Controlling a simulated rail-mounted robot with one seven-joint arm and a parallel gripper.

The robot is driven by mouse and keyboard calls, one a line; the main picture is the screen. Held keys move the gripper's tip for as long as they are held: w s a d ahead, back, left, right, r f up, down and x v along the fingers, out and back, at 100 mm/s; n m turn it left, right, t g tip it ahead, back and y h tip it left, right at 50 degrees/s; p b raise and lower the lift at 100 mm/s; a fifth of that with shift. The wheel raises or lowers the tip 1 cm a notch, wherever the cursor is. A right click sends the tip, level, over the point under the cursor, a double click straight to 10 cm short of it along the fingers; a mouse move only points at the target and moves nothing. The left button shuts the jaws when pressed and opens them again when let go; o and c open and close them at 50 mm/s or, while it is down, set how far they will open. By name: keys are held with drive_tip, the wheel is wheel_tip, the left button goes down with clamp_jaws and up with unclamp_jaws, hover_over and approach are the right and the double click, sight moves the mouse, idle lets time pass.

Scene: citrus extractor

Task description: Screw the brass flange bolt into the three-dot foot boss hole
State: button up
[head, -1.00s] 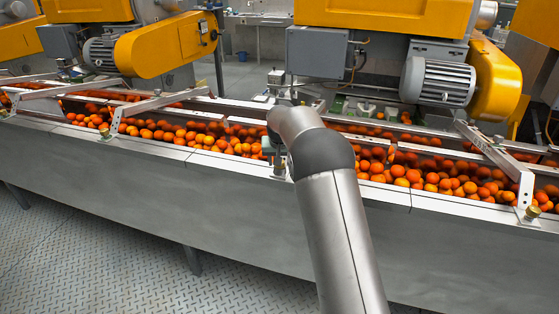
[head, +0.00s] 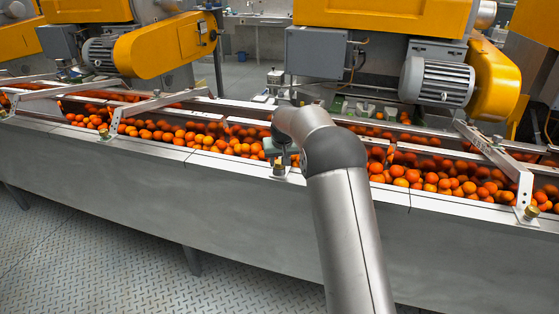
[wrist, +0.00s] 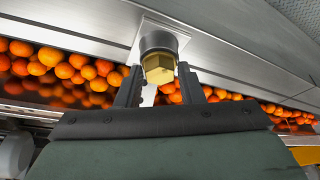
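A brass hex bolt head (wrist: 158,69) shows in the wrist view, at the end of a round grey steel boss (wrist: 163,41) on a bright plate. My gripper (wrist: 160,74) is open, with one dark finger on each side of the bolt head. A narrow gap appears between the head and each fingertip. In the head view the bolt (head: 279,164) sits upright on the middle foot at the trough's front edge, just below my gripper (head: 277,150). The bolt's shank is hidden. No dot marks can be made out.
The trough full of oranges (head: 190,135) runs behind the foot. Other feet with brass bolts stand at left (head: 104,132) and right (head: 531,211). The grey front panel (head: 130,185) is bare. Yellow-covered machines (head: 165,42) stand behind.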

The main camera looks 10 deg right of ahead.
drive_tip(key=shift+m, duration=0.7)
drive_tip(key=shift+a+m+h, duration=0.1)
drive_tip(key=shift+m+h, duration=0.5)
drive_tip(key=shift+m, duration=0.3)
drive_tip(key=shift+a+m+p, duration=0.1)
drive_tip(key=shift+m+p, duration=0.3)
drive_tip(key=shift+m, duration=0.1)
drive_tip(key=shift+m+h, duration=0.3)
drive_tip(key=shift+m, duration=0.1)
drive_tip(key=shift+g, duration=0.3)
drive_tip(key=shift+m+h+p, duration=0.3)
drive_tip(key=shift+m+p, duration=0.05)
drive_tip(key=shift+m, duration=0.45)
